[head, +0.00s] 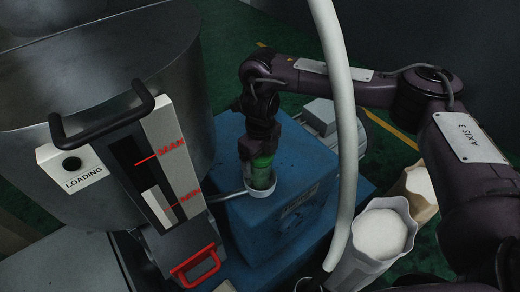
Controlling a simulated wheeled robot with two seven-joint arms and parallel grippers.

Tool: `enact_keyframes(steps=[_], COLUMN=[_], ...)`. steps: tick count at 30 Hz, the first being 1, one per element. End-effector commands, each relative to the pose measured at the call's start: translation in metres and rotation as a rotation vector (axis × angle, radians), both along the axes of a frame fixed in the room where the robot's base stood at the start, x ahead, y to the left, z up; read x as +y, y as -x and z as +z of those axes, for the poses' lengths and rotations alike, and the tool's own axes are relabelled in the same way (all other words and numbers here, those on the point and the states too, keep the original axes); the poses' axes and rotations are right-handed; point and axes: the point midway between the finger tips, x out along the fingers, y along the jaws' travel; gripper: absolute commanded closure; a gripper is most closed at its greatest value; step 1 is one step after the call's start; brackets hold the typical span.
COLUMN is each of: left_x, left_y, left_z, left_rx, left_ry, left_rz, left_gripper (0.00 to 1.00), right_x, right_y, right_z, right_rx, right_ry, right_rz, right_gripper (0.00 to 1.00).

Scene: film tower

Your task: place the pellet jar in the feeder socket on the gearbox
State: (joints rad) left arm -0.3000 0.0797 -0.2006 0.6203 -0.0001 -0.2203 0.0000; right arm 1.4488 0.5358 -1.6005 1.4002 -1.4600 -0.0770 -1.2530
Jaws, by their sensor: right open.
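The pellet jar (262,174) is green and stands upright, its lower end within the pale ring of the feeder socket (261,192). The socket is on top of the blue gearbox (235,222). My right gripper (259,156) points down at the jar's top, its jaws open around or just above it. The dark fingers hide the upper part of the jar. I cannot tell from this view whether the jar is fully seated. My left gripper is not in view.
A large metal hopper (60,115) with a LOADING panel (70,166) and a red handle (195,266) stands at left. A pale hose (346,130) crosses in front of my right arm. Two open bags (362,250) (413,190) of white material stand at lower right.

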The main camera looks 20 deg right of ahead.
Motion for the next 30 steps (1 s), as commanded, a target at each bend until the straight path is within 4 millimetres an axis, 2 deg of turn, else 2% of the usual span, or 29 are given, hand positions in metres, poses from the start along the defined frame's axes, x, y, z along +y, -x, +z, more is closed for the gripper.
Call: enact_keyframes(steps=[5,12,18,24,30], left_x=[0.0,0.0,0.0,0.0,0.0], left_y=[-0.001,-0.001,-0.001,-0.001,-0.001], left_z=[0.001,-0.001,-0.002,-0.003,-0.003], left_rx=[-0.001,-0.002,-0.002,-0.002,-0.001], left_ry=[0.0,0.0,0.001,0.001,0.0], left_rz=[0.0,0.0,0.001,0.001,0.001], left_gripper=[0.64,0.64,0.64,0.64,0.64], right_x=[0.0,-0.001,-0.001,-0.001,-0.001], right_y=[-0.002,-0.002,-0.002,-0.001,-0.001], right_z=[0.022,0.069,0.101,0.118,0.121], right_rx=[-0.006,-0.008,-0.005,-0.002,0.0], right_ry=[0.001,0.001,0.002,0.001,0.0], right_rz=[0.002,0.002,0.0,0.0,0.0], right_gripper=[0.16,0.16,0.16,0.16,0.16])
